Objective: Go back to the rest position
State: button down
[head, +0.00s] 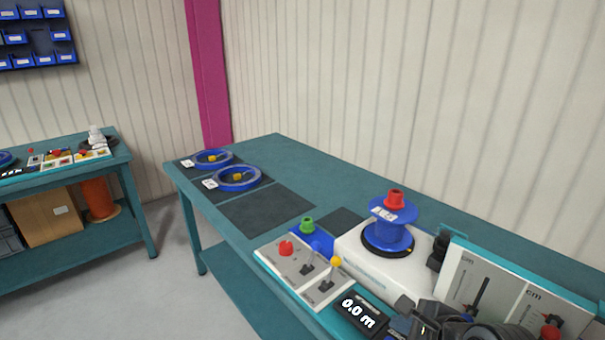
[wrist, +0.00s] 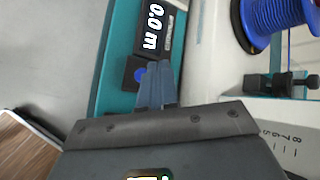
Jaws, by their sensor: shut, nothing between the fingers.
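My gripper (wrist: 158,72) is shut and empty in the wrist view, its grey fingertips together just over the bench edge, near a blue button (wrist: 140,75) and a black display (wrist: 153,28) reading 0.0 m. In the head view, dark parts of my arm show at the bottom right. The same display (head: 360,311) stands at the front of the green bench (head: 325,176). A blue reel (head: 388,236) with a red knob (head: 393,199) sits on a white machine (head: 352,247); the reel also shows in the wrist view (wrist: 275,14).
A control panel (head: 292,284) with levers lies along the bench's front edge. White scale boards (head: 480,275) stand at the right. Two blue coils (head: 238,178) lie on dark mats at the far end. Another bench (head: 75,225) stands at the left, with bare floor between.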

jog(key=s+f+n, duration=0.1)
jog(key=s, duration=0.1)
jog(key=s+f+n, duration=0.1)
jog(key=s, duration=0.2)
jog(key=s+f+n+h, duration=0.1)
jog(key=s+f, duration=0.1)
jog(key=s, duration=0.1)
jog(key=shift+s+d+n+t, duration=0.2)
jog(key=shift+d+n+t, duration=0.1)
jog(key=shift+n+t, duration=0.1)
jog(key=s+n+t+h, duration=0.1)
jog(key=s+n+t, duration=0.1)
jog(key=s+n, duration=0.65)
jog(key=s+r+n+t, duration=0.1)
jog(key=s+r+n, duration=0.4)
jog(key=s, duration=0.5)
jog(key=s+r+n+t, duration=0.2)
jog(key=s+r+n, duration=0.3)
jog(key=s+r, duration=0.3)
jog(key=s+a+b, duration=0.1)
jog(key=s, duration=0.2)
jog(key=shift+s+h, duration=0.25)
jog(key=shift+h, duration=0.05)
